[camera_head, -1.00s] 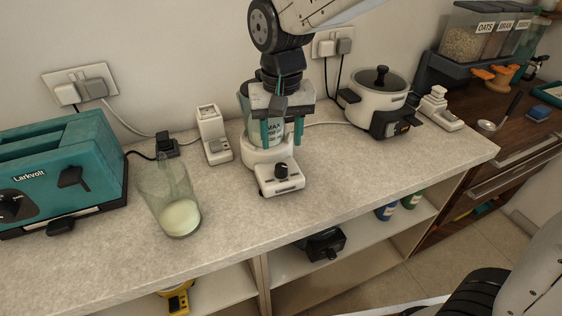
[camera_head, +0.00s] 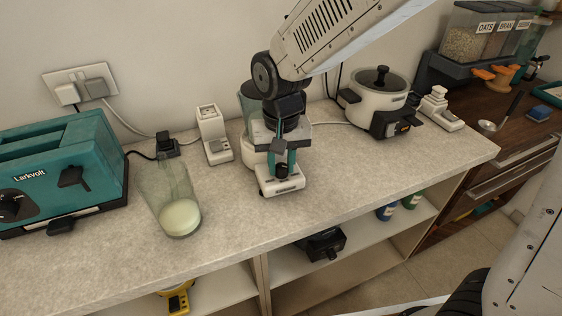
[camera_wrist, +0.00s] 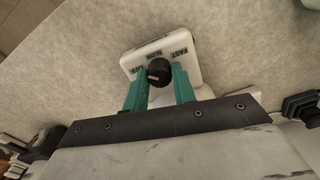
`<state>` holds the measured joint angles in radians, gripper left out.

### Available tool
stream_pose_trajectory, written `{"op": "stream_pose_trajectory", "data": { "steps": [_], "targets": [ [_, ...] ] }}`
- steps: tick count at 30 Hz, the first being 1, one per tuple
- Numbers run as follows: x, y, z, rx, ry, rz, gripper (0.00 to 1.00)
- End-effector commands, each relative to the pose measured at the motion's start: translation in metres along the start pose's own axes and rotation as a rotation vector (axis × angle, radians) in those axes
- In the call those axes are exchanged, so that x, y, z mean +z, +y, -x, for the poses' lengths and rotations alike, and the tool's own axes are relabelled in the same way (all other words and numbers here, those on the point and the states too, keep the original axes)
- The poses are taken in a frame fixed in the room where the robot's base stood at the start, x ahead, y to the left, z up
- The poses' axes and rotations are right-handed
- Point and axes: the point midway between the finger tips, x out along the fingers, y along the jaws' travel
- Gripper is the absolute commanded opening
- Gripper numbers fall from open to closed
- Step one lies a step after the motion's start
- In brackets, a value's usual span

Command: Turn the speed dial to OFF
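The white blender base (camera_head: 281,187) stands on the counter with a black speed dial (camera_head: 282,170) on its front part. In the wrist view, the dial (camera_wrist: 158,70) sits among labels; FAST and SLOW are legible, and a third at left is partly covered by a finger. The dial's setting is unclear. My gripper (camera_head: 283,156) is over the base, hiding much of the clear jar (camera_head: 249,97). In the wrist view, my gripper's (camera_wrist: 159,69) teal fingers are apart, one on each side of the dial, with small visible gaps.
A glass of milk (camera_head: 180,213) and a teal toaster (camera_head: 60,165) stand at left. A white socket block (camera_head: 214,137) is close left of the blender. A cooker (camera_head: 376,98) stands behind right. The counter's front is clear.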

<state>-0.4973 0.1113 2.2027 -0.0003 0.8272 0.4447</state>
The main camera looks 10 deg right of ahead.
Motion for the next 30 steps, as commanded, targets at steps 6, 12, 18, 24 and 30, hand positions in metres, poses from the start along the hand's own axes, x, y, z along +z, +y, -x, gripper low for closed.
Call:
{"op": "stream_pose_trajectory", "data": {
  "steps": [6, 12, 18, 24, 30],
  "targets": [
    [0.0001, 0.0001, 0.0001, 0.0, 0.0, 0.02, 0.03],
    [0.0001, 0.0, 0.0001, 0.0, -0.001, 0.148, 0.03],
    [0.0002, 0.0, 0.0002, 0.0, -0.001, 0.169, 0.03],
    [0.0002, 0.0, 0.0002, 0.0, -0.001, 0.168, 0.48],
    [0.0002, 0.0, 0.0001, 0.0, -0.001, 0.168, 0.48]
  ]
}}
